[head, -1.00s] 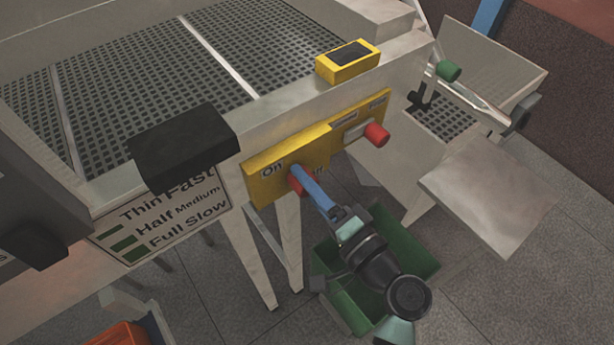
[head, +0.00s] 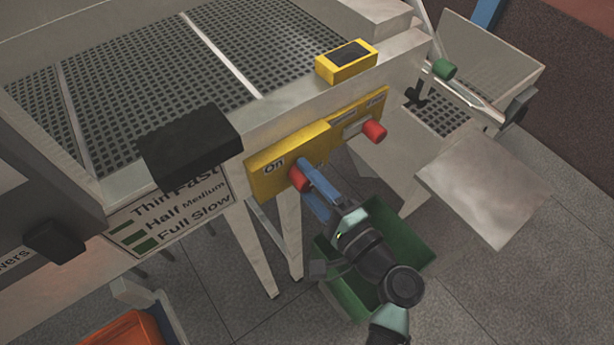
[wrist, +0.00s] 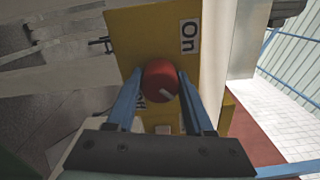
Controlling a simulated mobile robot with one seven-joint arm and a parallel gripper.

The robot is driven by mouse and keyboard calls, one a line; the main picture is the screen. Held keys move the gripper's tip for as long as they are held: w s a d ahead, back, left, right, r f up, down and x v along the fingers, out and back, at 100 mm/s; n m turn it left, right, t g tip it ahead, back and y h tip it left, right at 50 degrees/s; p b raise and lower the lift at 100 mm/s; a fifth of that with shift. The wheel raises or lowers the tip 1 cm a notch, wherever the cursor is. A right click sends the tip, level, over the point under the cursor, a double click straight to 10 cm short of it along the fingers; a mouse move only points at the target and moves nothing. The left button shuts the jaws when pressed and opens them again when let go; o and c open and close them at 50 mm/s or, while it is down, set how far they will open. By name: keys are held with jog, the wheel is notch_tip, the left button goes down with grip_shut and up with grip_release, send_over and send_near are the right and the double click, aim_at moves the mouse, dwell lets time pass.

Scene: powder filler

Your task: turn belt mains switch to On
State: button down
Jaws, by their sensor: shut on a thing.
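The belt mains switch is a round red knob (head: 299,179) on a yellow panel (head: 268,184). An "On" label (head: 273,166) is at the panel's upper left. In the wrist view the red knob (wrist: 159,80) sits between the two blue fingers of my gripper (wrist: 160,88), which is shut on it. A short white mark on the knob points to the lower right there. The "On" label (wrist: 189,37) is above right of the knob, and the "Off" label (wrist: 140,98) is partly hidden by the left finger. In the head view my gripper (head: 312,176) covers the panel right of the knob.
A second red knob (head: 375,131) is farther right along the machine's front. A yellow box (head: 347,61) and a black box (head: 191,145) sit on the machine's edge. A green bin (head: 409,236) stands below my arm. A metal plate (head: 484,190) juts out at right.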

jog(key=shift+c, duration=1.5)
grip_release()
jog(key=shift+d, duration=0.1)
jog(key=b+v, duration=0.2)
jog(key=v, duration=1.1)
